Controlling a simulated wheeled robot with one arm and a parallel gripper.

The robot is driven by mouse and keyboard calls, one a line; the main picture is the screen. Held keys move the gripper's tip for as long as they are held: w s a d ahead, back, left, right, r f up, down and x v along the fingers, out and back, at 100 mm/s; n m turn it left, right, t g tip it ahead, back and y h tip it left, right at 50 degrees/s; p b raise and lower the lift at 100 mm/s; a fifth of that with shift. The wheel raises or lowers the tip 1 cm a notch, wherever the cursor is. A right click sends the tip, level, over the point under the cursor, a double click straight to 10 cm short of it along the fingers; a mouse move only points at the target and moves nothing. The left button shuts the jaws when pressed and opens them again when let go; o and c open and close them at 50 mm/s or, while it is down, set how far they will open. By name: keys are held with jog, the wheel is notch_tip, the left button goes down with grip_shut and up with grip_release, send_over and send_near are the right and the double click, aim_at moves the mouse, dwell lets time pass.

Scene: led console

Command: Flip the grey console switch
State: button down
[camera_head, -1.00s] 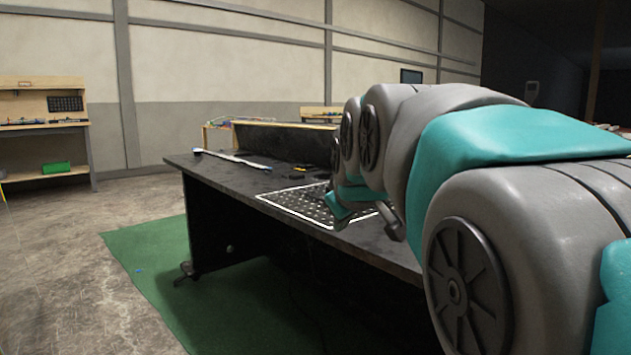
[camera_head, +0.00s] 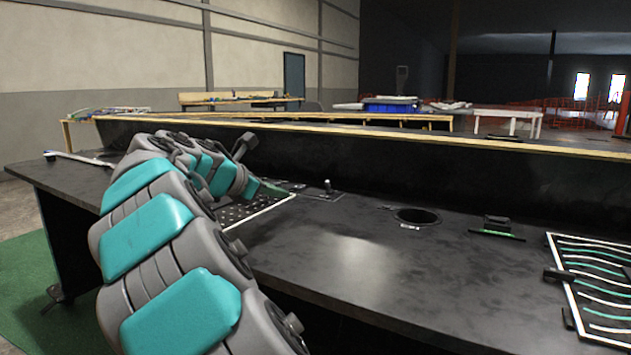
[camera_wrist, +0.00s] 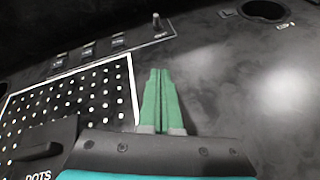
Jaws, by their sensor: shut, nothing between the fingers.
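A small grey toggle switch (camera_head: 328,187) stands on a dark plate on the black console top. In the wrist view the switch (camera_wrist: 157,21) sticks up near the top edge, just beyond the fingertips and almost in line with them. My gripper (camera_head: 280,189) has green fingers and reaches over the dotted panel from the left, a short gap from the switch. In the wrist view my gripper (camera_wrist: 159,74) is shut, the two fingers side by side with nothing held. The switch is not touched.
A white-framed dotted panel (camera_wrist: 98,97) lies beside the fingers, with small dark plates (camera_wrist: 87,51) behind it. A round hole (camera_head: 416,216), a small black block (camera_head: 497,224) and a wire panel (camera_head: 597,270) are to the right. A raised back wall (camera_head: 400,165) runs behind.

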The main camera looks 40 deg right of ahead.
aim_at(304, 205)
jog(key=shift+w+d+r+n+h, duration=0.2)
jog(key=shift+w+d+n+h, duration=0.3)
jog(key=shift+w+n+h, duration=0.25)
jog(key=shift+s, duration=0.1)
jog(key=shift+y, duration=0.25)
jog(key=b+x, duration=0.1)
jog(key=x, duration=0.8)
jog(key=shift+s+f, duration=0.15)
jog(key=d, duration=0.3)
jog(key=shift+w+d+r, duration=0.2)
jog(key=shift+w+r, duration=0.15)
jog(key=shift+r, duration=0.05)
jog(key=shift+d+r, duration=0.1)
jog(key=shift+d, duration=0.25)
jog(key=shift+d+r, duration=0.2)
jog(key=shift+d, duration=0.05)
jog(key=shift+r, duration=0.1)
